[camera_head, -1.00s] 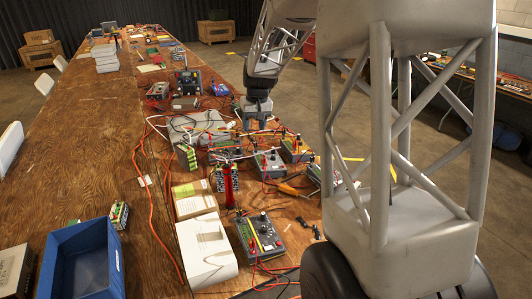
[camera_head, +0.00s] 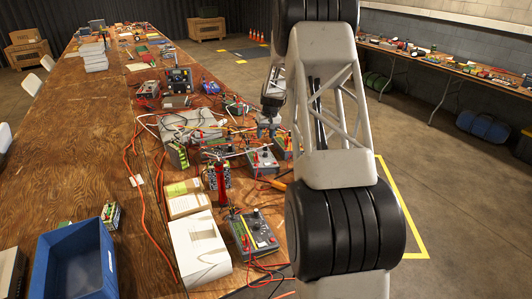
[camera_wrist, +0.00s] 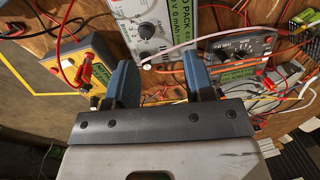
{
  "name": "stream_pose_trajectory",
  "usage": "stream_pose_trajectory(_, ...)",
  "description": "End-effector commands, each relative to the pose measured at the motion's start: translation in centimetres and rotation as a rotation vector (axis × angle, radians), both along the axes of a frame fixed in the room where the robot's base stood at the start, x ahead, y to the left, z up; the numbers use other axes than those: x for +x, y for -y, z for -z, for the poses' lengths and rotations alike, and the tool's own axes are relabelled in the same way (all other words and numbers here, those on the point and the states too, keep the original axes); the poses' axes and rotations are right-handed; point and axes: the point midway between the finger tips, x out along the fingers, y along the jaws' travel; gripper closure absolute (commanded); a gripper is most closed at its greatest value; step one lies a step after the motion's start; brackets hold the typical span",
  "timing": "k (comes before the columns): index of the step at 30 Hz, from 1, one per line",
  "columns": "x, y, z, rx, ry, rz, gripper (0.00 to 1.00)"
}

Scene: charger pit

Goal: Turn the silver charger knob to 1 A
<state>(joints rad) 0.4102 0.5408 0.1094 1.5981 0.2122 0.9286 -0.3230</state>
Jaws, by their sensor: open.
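In the wrist view, a charger with a white panel (camera_wrist: 172,14) sits just ahead of my gripper (camera_wrist: 160,74). Its round grey knob (camera_wrist: 147,30) has an "AMPERE" scale beside it; the pointer setting is too small to read. My gripper is open, with the blue fingers apart and nothing between them. The fingers straddle the lower part of this panel in the picture; the knob lies beyond the tips, towards the left finger, and looks untouched. In the head view my gripper (camera_head: 269,122) is small among the chargers, and its fingertips are hard to make out.
In the wrist view, a grey charger (camera_wrist: 240,48) stands right and a yellow-edged one (camera_wrist: 75,68) left with red clips. Loose cables cross around them. In the head view, a blue bin (camera_head: 82,262), white box (camera_head: 199,248) and red cylinder (camera_head: 222,184) stand nearer.

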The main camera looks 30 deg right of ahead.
Motion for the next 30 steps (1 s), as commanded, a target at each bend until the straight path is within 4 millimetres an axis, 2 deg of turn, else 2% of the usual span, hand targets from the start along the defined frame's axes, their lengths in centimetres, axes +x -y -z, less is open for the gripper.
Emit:
stream_pose_trajectory(3,0.9,1.5,1.9,0.007,-0.004,0.007,0.52)
stream_pose_trajectory(7,1.4,2.4,3.1,0.012,-0.007,0.011,0.52)
stream_pose_trajectory(23,1.6,2.7,3.6,0.013,-0.006,0.012,0.52)
stream_pose_trajectory(30,1.6,2.4,5.0,0.014,-0.006,0.012,0.52)
